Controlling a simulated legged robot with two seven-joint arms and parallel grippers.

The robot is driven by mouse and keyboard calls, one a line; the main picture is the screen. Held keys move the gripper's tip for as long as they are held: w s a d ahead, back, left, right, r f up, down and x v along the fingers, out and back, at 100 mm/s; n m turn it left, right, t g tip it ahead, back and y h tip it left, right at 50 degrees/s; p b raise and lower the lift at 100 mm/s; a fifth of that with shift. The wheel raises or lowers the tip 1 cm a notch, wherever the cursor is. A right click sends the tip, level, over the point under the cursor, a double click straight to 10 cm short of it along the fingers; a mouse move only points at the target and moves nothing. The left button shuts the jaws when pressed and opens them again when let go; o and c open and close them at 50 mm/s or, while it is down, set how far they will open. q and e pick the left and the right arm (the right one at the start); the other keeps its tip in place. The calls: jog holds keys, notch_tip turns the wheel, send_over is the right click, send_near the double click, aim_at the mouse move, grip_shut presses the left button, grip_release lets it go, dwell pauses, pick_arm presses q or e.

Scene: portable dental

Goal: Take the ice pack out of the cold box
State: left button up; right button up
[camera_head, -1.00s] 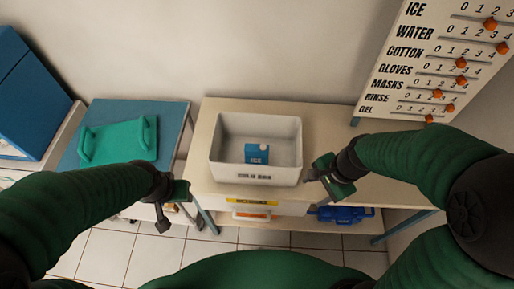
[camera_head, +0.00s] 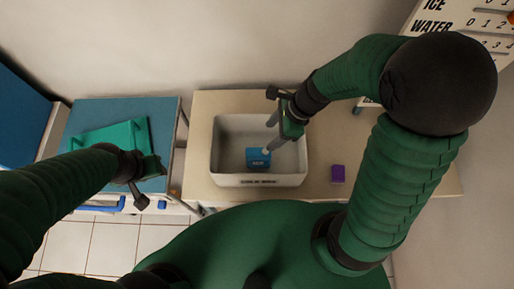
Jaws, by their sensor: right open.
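The cold box (camera_head: 233,181) is a white open bin on the beige table. The ice pack (camera_head: 257,158) is a small blue block with a pale label, lying inside on the bin floor. My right gripper (camera_head: 270,137) reaches over the right side of the bin, its fingers open and pointing down-left just above and beside the ice pack. I cannot tell whether a fingertip touches the pack. My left gripper (camera_head: 150,182) hangs empty left of the bin, in front of the blue table; its jaw opening is not clear.
A purple block (camera_head: 338,174) lies on the beige table (camera_head: 318,128) right of the bin. A green tray (camera_head: 110,136) sits on the blue table (camera_head: 160,112) at left. A tally board (camera_head: 455,30) stands at upper right. The bin's walls surround the pack.

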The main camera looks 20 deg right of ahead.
aim_at(257, 149)
jog(key=x, duration=0.2)
jog(key=s+b+x, duration=0.1)
jog(key=x, duration=0.1)
jog(key=b+x, duration=0.1)
jog(key=x, duration=0.2)
jog(key=shift+s+a, duration=0.15)
jog(key=shift+a, duration=0.2)
jog(key=x, duration=0.1)
jog(key=b+x, duration=0.1)
jog(key=x, duration=0.1)
jog(key=shift+w+f, duration=0.3)
jog(key=shift+w, duration=0.1)
jog(key=f, duration=0.1)
jog(key=f+b, duration=0.1)
jog(key=f, duration=0.1)
jog(key=shift+s+a+f+b, duration=0.3)
jog(key=shift+s+a, duration=0.05)
jog(key=shift+s, duration=0.05)
jog(key=shift+a+f, duration=0.1)
pick_arm(q)
jog(key=f, duration=0.5)
jog(key=shift+s+a, duration=0.3)
jog(key=shift+s, duration=0.1)
pick_arm(e)
jog(key=shift+w+a, duration=0.1)
jog(key=shift+w, duration=0.1)
